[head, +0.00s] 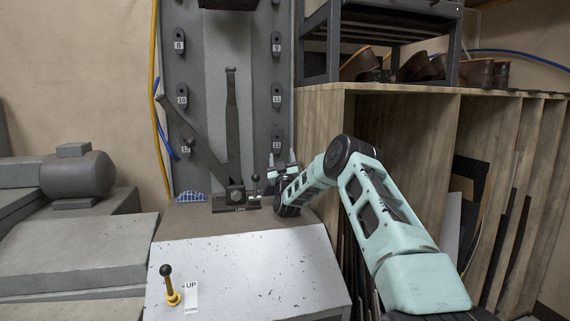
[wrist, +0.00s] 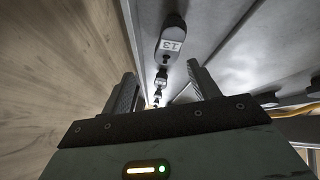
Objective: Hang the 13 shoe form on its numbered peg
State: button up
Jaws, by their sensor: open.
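The shoe form marked 13 (head: 277,140) is dark with a pale number label. It is at the bottom of the right-hand row on the grey machine column, in line with the forms above it. Its peg is hidden. In the wrist view the form (wrist: 172,42) is close, its number upside down. My gripper (head: 281,160) is just below the form in the head view. In the wrist view its two fingers (wrist: 160,84) are spread with nothing between them, and the form appears apart from them.
Forms 11 (head: 276,95) and 9 (head: 276,43) are above in the same row. Forms 8, 10 and 12 (head: 186,148) line the left side. A black lever (head: 254,187) stands left of my gripper. A wooden rack (head: 398,140) is close on the right.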

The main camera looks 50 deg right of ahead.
jog(key=s+a, duration=0.6)
jog(key=s, duration=0.2)
jog(key=shift+a+p, duration=0.4)
jog(key=shift+s, duration=0.1)
